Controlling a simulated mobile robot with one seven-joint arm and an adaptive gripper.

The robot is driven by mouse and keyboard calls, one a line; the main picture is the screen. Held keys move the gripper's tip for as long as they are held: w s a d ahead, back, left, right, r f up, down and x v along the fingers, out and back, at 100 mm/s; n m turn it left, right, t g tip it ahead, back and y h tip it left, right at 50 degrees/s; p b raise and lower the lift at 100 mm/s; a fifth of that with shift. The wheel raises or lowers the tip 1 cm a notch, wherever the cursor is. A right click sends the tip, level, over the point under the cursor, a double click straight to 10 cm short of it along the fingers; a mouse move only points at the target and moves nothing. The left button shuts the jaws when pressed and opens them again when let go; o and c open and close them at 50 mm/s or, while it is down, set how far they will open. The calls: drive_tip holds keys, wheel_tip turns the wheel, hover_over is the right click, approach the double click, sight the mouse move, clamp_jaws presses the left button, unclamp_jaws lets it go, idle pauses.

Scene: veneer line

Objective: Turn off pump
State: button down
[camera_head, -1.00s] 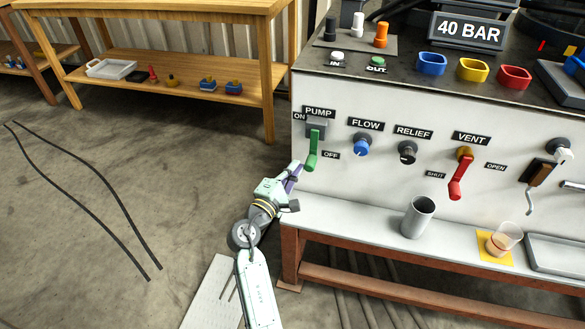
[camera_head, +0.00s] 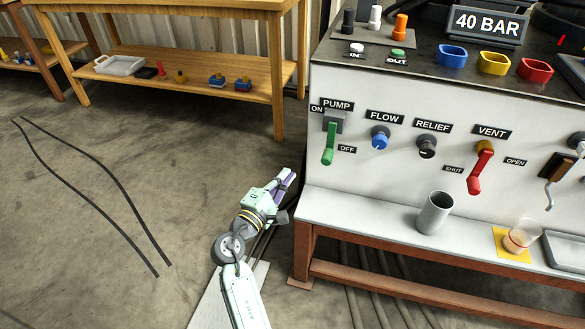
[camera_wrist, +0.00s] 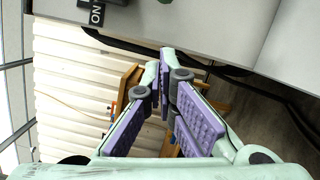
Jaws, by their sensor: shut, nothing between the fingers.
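The pump lever (camera_head: 328,143) is green and hangs downward from its grey mount on the left of the white panel. The PUMP label (camera_head: 337,105) is above it, the ON label (camera_head: 317,109) is to its upper left and the OFF label (camera_head: 347,149) is to its lower right. My gripper (camera_head: 289,174) is shut and empty, lower left of the lever and apart from it. In the wrist view my gripper (camera_wrist: 160,85) shows its purple pads close together. The ON label (camera_wrist: 97,13) shows at the top left there.
Right of the lever are the blue flow knob (camera_head: 380,138), dark relief knob (camera_head: 427,147) and red vent lever (camera_head: 479,172). A metal cup (camera_head: 435,213) stands on the ledge below. A display (camera_head: 487,22) reads 40 BAR. A wooden bench (camera_head: 190,65) stands behind left.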

drive_tip(key=shift+v, duration=1.75)
